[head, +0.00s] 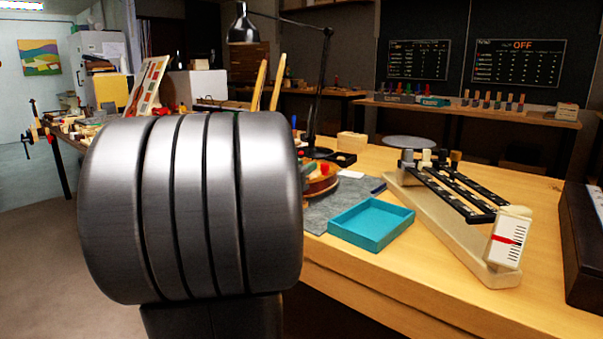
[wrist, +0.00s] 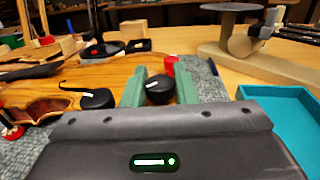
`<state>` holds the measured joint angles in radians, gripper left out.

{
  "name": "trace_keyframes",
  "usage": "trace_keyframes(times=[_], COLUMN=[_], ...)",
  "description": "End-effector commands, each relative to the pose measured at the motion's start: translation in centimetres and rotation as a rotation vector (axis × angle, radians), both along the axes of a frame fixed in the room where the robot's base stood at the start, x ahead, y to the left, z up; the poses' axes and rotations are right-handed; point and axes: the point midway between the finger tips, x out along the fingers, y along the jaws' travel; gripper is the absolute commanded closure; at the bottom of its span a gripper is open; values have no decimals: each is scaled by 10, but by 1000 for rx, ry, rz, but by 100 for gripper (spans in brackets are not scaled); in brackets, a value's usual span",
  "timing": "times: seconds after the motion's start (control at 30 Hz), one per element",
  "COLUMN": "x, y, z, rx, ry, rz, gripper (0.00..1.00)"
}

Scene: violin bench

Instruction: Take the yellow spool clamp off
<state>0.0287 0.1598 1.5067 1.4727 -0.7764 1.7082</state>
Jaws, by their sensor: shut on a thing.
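In the wrist view my gripper (wrist: 160,90) has its two green fingers on either side of a round black knob (wrist: 159,93) with a white mark, and is shut on it. The knob is at the edge of the violin body (wrist: 70,75). I see no yellow on it, so I cannot tell if it is the yellow spool clamp. A second black knob (wrist: 97,99) with a white mark sits to the left on the violin. A red piece (wrist: 170,65) shows just behind the fingers. In the head view my arm hides the gripper and most of the violin.
A teal tray (head: 371,223) stands on the bench to the right, beside a grey mat (head: 330,211). A balance scale (head: 455,225) stands further right. A black lamp (head: 323,90) rises behind. The bench front (head: 350,285) is clear.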

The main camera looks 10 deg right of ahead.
Motion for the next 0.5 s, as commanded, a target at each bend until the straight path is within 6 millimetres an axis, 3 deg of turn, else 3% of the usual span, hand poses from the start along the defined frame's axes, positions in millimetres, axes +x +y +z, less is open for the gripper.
trace_keyframes(times=[0.5], x=[-1], y=[-3], z=[-3], rx=[3], ry=[5], rz=[400], gripper=[97])
